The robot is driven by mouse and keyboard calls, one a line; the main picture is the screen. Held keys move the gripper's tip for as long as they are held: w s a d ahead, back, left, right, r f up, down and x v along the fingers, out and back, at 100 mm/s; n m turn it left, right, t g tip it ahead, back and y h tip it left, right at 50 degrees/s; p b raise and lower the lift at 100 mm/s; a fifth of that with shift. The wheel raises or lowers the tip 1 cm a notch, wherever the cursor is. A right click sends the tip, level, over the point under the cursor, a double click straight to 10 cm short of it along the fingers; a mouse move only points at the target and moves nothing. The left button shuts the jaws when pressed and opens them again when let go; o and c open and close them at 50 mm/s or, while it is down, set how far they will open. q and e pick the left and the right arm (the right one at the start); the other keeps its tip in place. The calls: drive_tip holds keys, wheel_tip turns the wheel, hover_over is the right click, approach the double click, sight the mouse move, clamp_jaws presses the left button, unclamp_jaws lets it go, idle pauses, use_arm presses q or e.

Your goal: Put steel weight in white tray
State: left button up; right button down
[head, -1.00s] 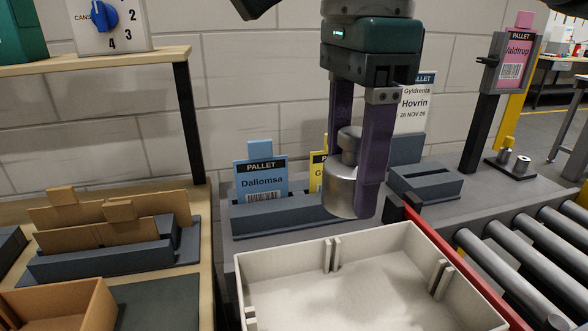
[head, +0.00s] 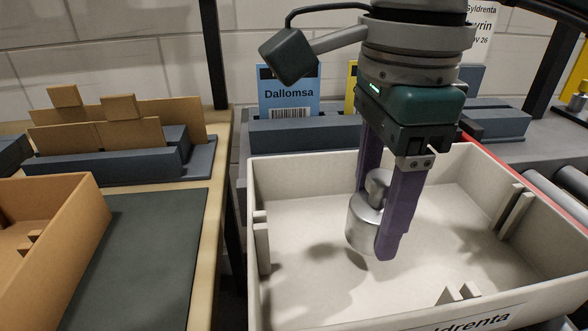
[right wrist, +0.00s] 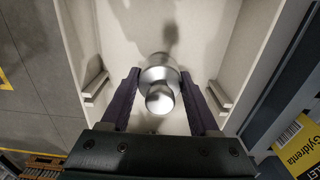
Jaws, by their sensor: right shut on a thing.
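The steel weight (head: 364,226) is a shiny cylinder with a knob on top. My right gripper (head: 380,205) is shut on its knob and holds it upright inside the outline of the white tray (head: 254,190). Shadows lie on the tray floor around it; whether the weight touches the floor I cannot tell. In the right wrist view the weight (right wrist: 160,75) sits between the two purple fingers of the gripper (right wrist: 162,100), with the tray floor (right wrist: 205,30) behind it. My left gripper is not in view.
An orange-brown tray (head: 70,235) and a dark mat (head: 150,240) lie on the wooden bench at left. A blue Dallomsa card (head: 289,95) stands in a grey holder (head: 300,133) behind the white tray. Rollers (head: 560,190) are at right. The white tray's floor is otherwise clear.

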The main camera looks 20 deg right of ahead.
sight(383, 176)
drive_tip(key=shift+f+b, duration=0.65)
drive_tip(key=shift+f, duration=0.8)
drive_tip(key=shift+c, duration=0.6)
unclamp_jaws()
drive_tip(key=shift+r, duration=0.1)
wheel_tip(383, 176, up, 12)
drive_tip(key=shift+r+p, duration=0.1)
drive_tip(key=shift+p, duration=0.6)
